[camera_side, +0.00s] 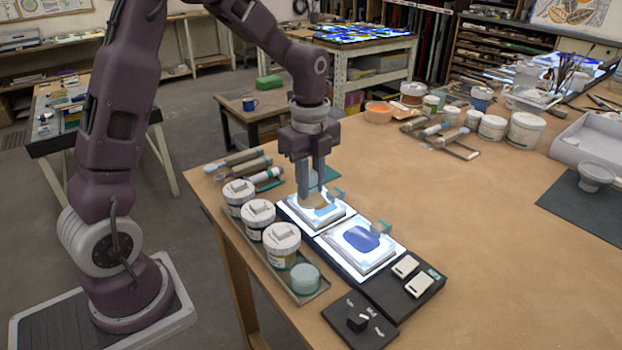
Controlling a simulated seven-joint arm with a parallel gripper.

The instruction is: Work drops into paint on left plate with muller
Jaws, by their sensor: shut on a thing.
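Two lit white plates sit on a black base on the wooden table. The right plate (371,265), nearer the camera, bears a patch of blue paint (361,238). Separate drops cannot be made out.
A tray left of the plates holds several lidded jars (282,240) and a teal-topped pot (305,278). Rolled tubes (240,168) lie behind them. The table's right middle is clear.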

